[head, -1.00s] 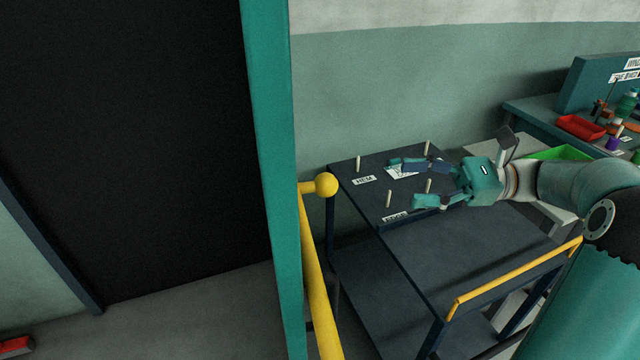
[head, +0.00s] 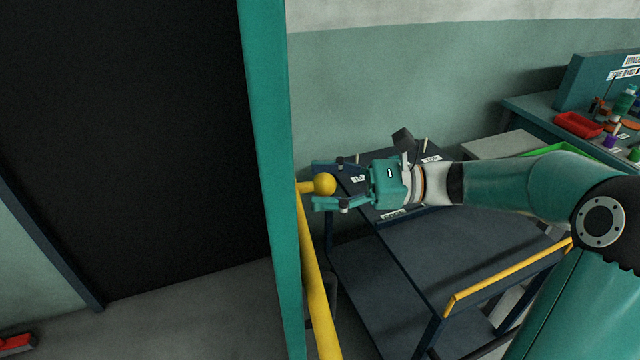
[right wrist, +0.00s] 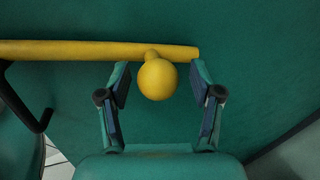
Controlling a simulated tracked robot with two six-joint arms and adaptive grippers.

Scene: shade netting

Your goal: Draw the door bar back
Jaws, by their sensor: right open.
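The door bar is a yellow rod (head: 317,290) with a round yellow knob (head: 325,184) at its upper end, beside a teal upright. In the right wrist view the bar (right wrist: 100,50) runs across the top, and its knob (right wrist: 157,79) stands out between my fingers. My right gripper (head: 318,186) is open around the knob, with one finger on each side. In the right wrist view a gap shows between the knob and each finger of the gripper (right wrist: 160,83). My left gripper is not in view.
A dark trolley (head: 450,260) with a yellow rail (head: 505,278) and upright pegs stands below my right arm. The teal upright (head: 270,170) is close to the fingertips. A bench with a red bin (head: 578,124) is at the far right.

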